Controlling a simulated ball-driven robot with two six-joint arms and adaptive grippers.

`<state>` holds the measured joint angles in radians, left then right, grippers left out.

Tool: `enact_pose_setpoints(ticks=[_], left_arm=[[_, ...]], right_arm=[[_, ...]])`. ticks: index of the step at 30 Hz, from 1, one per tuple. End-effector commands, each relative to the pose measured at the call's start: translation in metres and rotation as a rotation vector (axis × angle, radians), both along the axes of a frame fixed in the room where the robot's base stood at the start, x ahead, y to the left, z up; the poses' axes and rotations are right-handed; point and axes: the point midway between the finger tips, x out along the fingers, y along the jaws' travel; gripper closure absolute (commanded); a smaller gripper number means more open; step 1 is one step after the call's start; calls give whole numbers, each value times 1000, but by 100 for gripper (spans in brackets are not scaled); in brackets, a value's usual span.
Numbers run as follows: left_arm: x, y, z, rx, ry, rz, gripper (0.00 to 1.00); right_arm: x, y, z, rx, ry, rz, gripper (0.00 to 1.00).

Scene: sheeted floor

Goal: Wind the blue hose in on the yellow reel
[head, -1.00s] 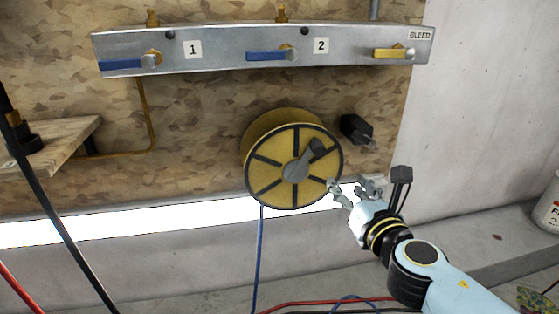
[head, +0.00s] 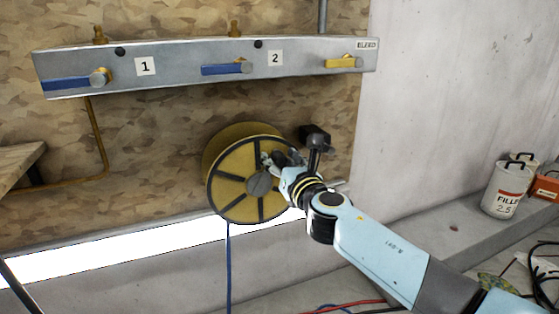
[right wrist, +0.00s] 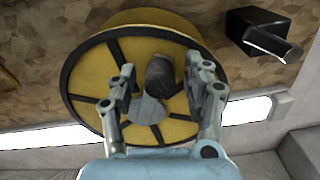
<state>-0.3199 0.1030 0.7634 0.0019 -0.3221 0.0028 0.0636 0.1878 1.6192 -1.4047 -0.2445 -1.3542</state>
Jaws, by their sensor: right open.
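The yellow reel (head: 240,195) with black rim and spokes is mounted on the chipboard wall. The blue hose (head: 229,262) hangs straight down from its underside. My right gripper (head: 276,160) is at the reel's face, around its crank handle. In the right wrist view the reel (right wrist: 100,62) fills the middle, and the dark crank handle (right wrist: 160,72) stands between the open fingers of my right gripper (right wrist: 162,85). I cannot tell whether either finger touches the handle. In the head view the gripper hides most of the handle. My left gripper is not in view.
A metal manifold (head: 200,84) with two blue levers and one yellow lever runs above the reel. A black bracket (head: 313,134) sticks out right of the reel. A white bucket (head: 505,190) stands on the ledge at right. A wooden shelf (head: 20,163) is at left.

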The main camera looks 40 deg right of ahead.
Motion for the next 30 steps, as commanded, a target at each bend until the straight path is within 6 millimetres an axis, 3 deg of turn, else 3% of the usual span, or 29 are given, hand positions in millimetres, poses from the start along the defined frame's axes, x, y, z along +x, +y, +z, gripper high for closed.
enact_pose_setpoints(ticks=[9,21,30], left_arm=[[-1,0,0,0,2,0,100],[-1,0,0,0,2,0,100],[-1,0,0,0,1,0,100]], right_arm=[[4,-1,0,0,0,0,49],[4,-1,0,1,0,-1,100],[4,-1,0,1,0,-1,100]])
